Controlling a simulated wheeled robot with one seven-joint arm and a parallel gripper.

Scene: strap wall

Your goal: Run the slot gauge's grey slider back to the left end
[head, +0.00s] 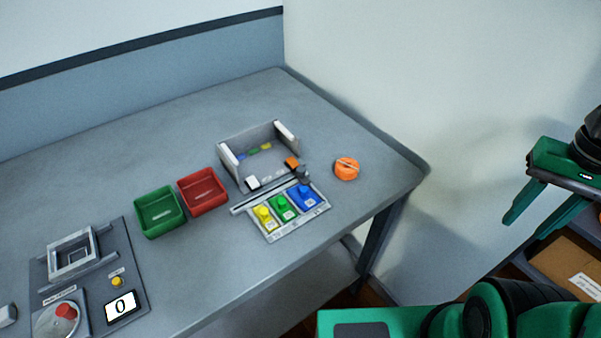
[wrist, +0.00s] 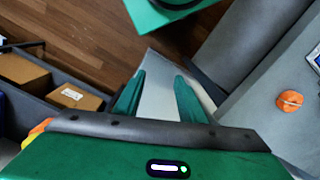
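A long grey slotted bar, which looks like the slot gauge (head: 262,198), lies on the table along the back of a panel with yellow, green and blue pieces. A dark grey block, apparently the slider (head: 302,173), stands at the bar's right end. It is small, and its exact seat in the slot is hard to make out. My gripper (head: 523,230) is off the table to the right, far from the gauge. In the wrist view my gripper (wrist: 160,80) is open with nothing between its fingers. The gauge is not visible there.
A grey open frame (head: 232,165) stands right behind the bar. An orange round item (head: 346,168) sits to its right. Red (head: 203,188) and green (head: 159,210) bins stand left. A device with a "0" display (head: 121,307) is at front left. The table's right end is mostly clear.

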